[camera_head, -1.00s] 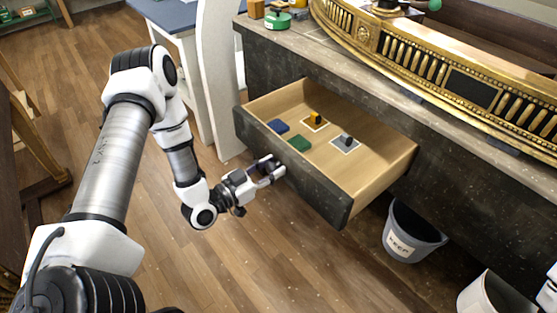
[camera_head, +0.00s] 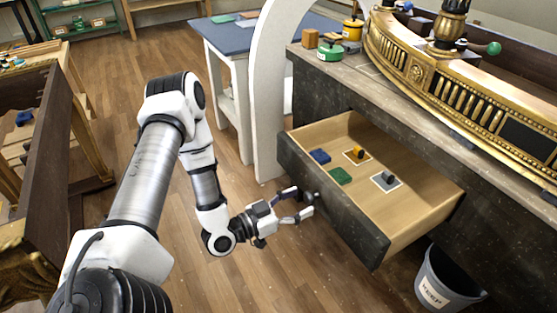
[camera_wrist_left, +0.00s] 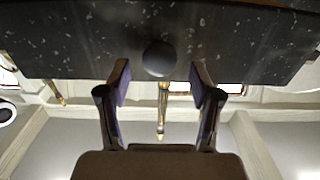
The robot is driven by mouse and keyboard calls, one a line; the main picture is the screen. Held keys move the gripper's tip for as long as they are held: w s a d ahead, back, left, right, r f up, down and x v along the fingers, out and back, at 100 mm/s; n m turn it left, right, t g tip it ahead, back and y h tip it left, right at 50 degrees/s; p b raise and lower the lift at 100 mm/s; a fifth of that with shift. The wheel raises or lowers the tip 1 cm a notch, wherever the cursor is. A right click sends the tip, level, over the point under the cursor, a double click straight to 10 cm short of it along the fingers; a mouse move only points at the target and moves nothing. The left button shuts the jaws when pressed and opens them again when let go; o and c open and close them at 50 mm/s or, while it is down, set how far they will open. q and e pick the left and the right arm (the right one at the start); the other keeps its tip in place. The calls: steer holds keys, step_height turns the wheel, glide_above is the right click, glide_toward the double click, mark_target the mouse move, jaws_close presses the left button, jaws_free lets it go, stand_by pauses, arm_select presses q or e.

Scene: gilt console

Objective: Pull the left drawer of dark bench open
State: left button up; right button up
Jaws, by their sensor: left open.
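The left drawer (camera_head: 345,222) of the dark bench (camera_head: 515,235) stands pulled out, with its pale wooden inside showing. Its dark speckled front also fills the top of the left wrist view (camera_wrist_left: 250,45). A round dark knob (camera_wrist_left: 158,58) on that front shows there, centred just beyond the two fingertips. My left gripper (camera_head: 305,202) is open and empty in front of the drawer front. Its fingers (camera_wrist_left: 160,82) lie either side of the knob's line, and I cannot tell whether they touch it. My right gripper is not in view.
In the drawer are a blue block (camera_head: 320,156), a green block (camera_head: 340,176), a yellow-and-black piece (camera_head: 359,152) and a grey piece (camera_head: 389,177). A grey bin (camera_head: 445,280) stands below. A gilt console piece (camera_head: 440,75) lies on the bench. Floor left of the drawer is clear.

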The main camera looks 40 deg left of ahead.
arm_select(q)
steer(key=v, duration=0.8)
steer(key=shift+s, duration=0.25)
steer(key=shift+a, duration=0.1)
steer(key=d+r+m+g+h+p, duration=0.3)
steer(key=d+p, duration=0.2)
steer(key=d, duration=0.2)
steer(key=s+d+f+m+g+y+p, duration=0.1)
steer(key=s+d+f+g+p, duration=0.1)
steer(key=d+f+g+p, duration=0.4)
steer(key=s+a+f+n+g+y, duration=0.1)
steer(key=s+f+n+g+y, duration=0.1)
steer(key=s+n+g+y, duration=0.2)
steer(key=s+a+f+n+g+y, duration=0.2)
steer(key=s+n+g+y, duration=0.2)
steer(key=s, duration=0.4)
steer(key=shift+s+a+f+n, duration=0.25)
steer(key=shift+a+f+n, duration=0.05)
steer(key=shift+a+f, duration=0.1)
